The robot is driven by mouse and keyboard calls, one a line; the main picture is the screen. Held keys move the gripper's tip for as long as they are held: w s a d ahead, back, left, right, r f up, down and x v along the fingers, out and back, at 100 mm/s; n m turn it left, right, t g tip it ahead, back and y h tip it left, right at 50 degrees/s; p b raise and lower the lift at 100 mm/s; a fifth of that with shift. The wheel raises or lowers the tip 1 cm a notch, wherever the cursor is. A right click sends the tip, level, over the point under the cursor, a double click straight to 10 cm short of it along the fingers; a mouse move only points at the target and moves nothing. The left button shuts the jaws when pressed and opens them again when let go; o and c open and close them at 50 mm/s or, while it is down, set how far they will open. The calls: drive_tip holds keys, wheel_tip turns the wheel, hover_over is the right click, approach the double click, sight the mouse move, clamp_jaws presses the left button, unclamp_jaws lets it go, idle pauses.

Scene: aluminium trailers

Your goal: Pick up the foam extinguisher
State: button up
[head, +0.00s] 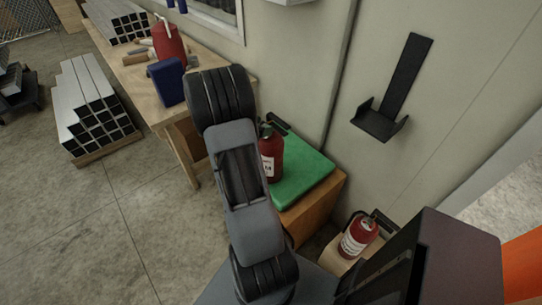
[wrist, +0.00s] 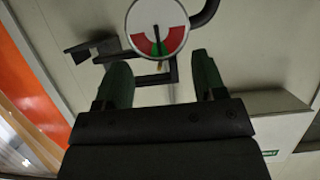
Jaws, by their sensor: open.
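A red extinguisher (head: 270,162) with a white label and black handle stands upright on a green mat, partly behind my arm. A second red extinguisher (head: 358,237) with a white label stands at the lower right near the wall. The labels are too small to read, so I cannot tell which is the foam one. In the wrist view, a round pressure gauge (wrist: 157,27), red, white and green, shows close up just beyond my open gripper (wrist: 161,78). The gauge sits above the gap between the two dark fingers, and nothing is visibly clamped. My gripper cannot be made out in the head view.
The green mat (head: 309,178) lies on a wooden box against the wall. An empty black bracket (head: 401,88) hangs on the wall. A wooden workbench (head: 135,85) at the back holds a red container (head: 168,43) and blue case (head: 166,80). Metal tubes (head: 90,100) are stacked left; floor is clear between.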

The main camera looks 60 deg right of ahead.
sight(270, 122)
drive_tip(key=shift+x, duration=2.55)
drive_tip(key=shift+w, duration=0.1)
drive_tip(key=shift+c, duration=0.3)
clamp_jaws()
drive_tip(key=shift+w+d+r+p, duration=0.1)
drive_tip(key=shift+d+r+p, duration=0.05)
drive_tip(key=shift+r+p, duration=0.15)
